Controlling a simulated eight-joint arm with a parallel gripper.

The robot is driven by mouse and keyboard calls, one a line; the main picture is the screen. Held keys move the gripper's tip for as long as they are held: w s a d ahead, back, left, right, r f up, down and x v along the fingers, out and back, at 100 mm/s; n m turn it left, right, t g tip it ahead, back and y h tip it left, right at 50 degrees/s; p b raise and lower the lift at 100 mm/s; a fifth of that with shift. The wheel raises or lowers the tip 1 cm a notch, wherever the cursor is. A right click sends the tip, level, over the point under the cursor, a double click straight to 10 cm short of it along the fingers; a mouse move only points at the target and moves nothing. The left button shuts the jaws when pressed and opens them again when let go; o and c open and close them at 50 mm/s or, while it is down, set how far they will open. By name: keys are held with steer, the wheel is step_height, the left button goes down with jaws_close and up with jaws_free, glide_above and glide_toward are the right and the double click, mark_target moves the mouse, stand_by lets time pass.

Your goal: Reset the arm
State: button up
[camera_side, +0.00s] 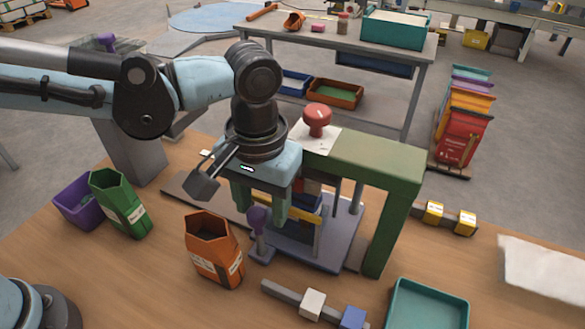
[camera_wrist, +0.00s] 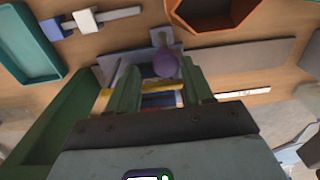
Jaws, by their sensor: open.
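My gripper (camera_side: 261,213) hangs fingers-down in front of the green press-like frame (camera_side: 385,172) with a red knob (camera_side: 317,119) on top. Its two green fingers stand apart, open, with nothing seen held between them. In the wrist view, the fingers of my gripper (camera_wrist: 160,78) are spread, and a purple ball-topped lever (camera_wrist: 165,63) shows beyond and between their tips. In the side view, the purple lever (camera_side: 258,219) stands just in front of the fingers. I cannot tell whether they touch it. An orange open sack (camera_side: 217,262) stands to the lower left of the lever.
A green sack (camera_side: 122,212) and a purple bin (camera_side: 75,205) stand at left. A rail with white and blue blocks (camera_side: 285,293) and a teal tray (camera_side: 430,290) lie at front right. A rail with yellow blocks (camera_side: 449,218) and a white sheet (camera_side: 540,265) lie farther right.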

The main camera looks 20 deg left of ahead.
step_height(320, 180, up, 8)
steer(key=m, duration=0.1)
steer(key=m+h, duration=0.1)
steer(key=shift+s+d+f+m+t, duration=0.1)
steer(key=shift+s+f+m+t, duration=0.1)
steer(key=shift+m+t, duration=0.15)
steer(key=a+f+n+t, duration=0.1)
steer(key=a+f+t, duration=0.2)
steer(key=a, duration=1)
steer(key=a+f+n+t, duration=0.1)
steer(key=a+f+t, duration=0.2)
steer(key=a, duration=0.9)
step_height(320, 180, up, 4)
steer(key=f+g, duration=0.1)
steer(key=g, duration=0.6)
glide_above(256, 212)
steer(key=shift+a+r+n+t, duration=0.25)
steer(key=shift+a, duration=0.05)
steer(key=shift+d+f+y, duration=0.2)
steer(key=shift+d+y, duration=0.1)
steer(key=shift+d, duration=0.05)
steer(key=shift+f, duration=3.9)
